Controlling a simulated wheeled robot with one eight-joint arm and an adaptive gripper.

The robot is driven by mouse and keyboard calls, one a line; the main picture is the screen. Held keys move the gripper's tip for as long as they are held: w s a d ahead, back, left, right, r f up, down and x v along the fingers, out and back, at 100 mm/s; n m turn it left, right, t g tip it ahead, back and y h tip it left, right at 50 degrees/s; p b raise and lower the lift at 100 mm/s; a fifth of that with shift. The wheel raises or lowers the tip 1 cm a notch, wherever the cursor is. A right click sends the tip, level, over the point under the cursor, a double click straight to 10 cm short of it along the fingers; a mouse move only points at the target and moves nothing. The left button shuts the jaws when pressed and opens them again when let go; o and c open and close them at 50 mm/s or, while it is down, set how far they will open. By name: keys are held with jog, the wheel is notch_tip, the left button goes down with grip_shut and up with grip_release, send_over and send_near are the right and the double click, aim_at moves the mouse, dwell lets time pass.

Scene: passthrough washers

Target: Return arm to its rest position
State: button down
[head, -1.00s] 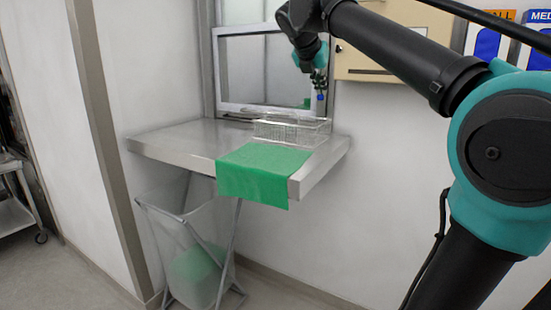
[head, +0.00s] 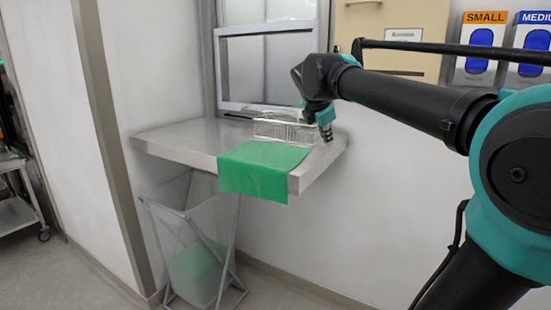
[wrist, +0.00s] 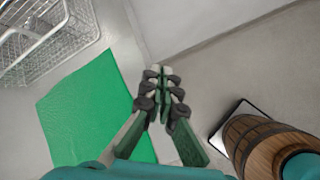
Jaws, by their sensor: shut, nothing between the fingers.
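My gripper (head: 327,135) hangs at the right end of the steel shelf in the head view, beside the wire basket. In the wrist view my gripper (wrist: 163,72) is shut with its fingertips together and holds nothing. My arm reaches in from the right, roughly level, with its wrist bent down.
A wire basket (head: 285,131) stands on the steel shelf (head: 180,139) below the window. A green cloth (head: 262,172) drapes over the front edge. A clear bin (head: 190,250) stands beneath. A wooden barrel (wrist: 262,140) shows in the wrist view. The floor ahead is clear.

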jog(key=s+d+f+m+g+y, duration=0.1)
jog(key=s+f+m, duration=0.6)
jog(key=f, duration=0.6)
jog(key=s+d+f+m+y, duration=0.1)
jog(key=s+f+m, duration=0.6)
jog(key=f, duration=0.6)
jog(key=s+d+f+m+g+y, duration=0.1)
jog(key=s+f+m, duration=0.7)
jog(key=f, duration=0.4)
jog(key=shift+s+f+g+y, duration=0.3)
jog(key=shift+s+f+y, duration=0.1)
jog(key=shift+s, duration=0.45)
